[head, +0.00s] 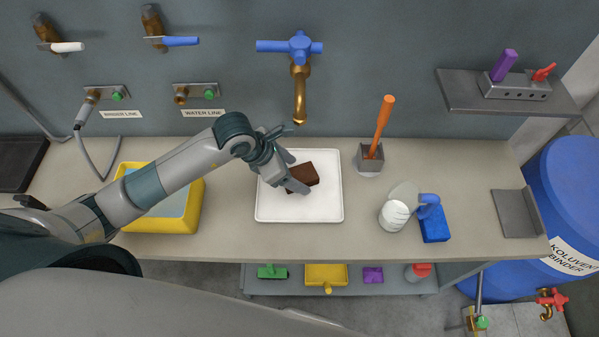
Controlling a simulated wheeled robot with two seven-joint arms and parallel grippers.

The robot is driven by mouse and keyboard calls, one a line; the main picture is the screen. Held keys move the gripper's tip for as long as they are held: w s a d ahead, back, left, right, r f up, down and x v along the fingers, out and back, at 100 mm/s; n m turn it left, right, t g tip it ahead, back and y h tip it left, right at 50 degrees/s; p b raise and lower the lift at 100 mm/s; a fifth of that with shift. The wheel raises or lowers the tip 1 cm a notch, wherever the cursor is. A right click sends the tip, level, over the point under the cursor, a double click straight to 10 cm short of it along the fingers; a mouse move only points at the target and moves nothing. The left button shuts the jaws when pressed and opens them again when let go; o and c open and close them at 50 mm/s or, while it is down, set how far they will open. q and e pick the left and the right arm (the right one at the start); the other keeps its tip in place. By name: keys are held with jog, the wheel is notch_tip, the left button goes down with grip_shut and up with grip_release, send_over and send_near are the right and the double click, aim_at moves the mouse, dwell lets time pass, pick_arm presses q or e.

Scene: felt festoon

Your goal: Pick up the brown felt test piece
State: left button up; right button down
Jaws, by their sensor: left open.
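The brown felt test piece (304,178) is a dark brown block. It lies on the white tray (300,213) in the middle of the counter. My left gripper (294,174) is over the tray, with its open fingers at the left part of the brown piece. One finger is at its upper left and the other at its lower left. The gripper hides part of the piece, and I cannot tell whether the fingers touch it. My right gripper is not in view.
A yellow tub (193,212) stands left of the tray, under my left arm. A brass tap (300,95) hangs behind the tray. To the right are a grey holder (370,160) with an orange handle, a white container (393,216) and a blue block (434,225).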

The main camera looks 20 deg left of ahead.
pick_arm(q)
jog(key=shift+w+d+f, duration=0.15)
jog(key=shift+f, duration=0.3)
jog(key=c, duration=1.2)
jog(key=shift+r, duration=0.15)
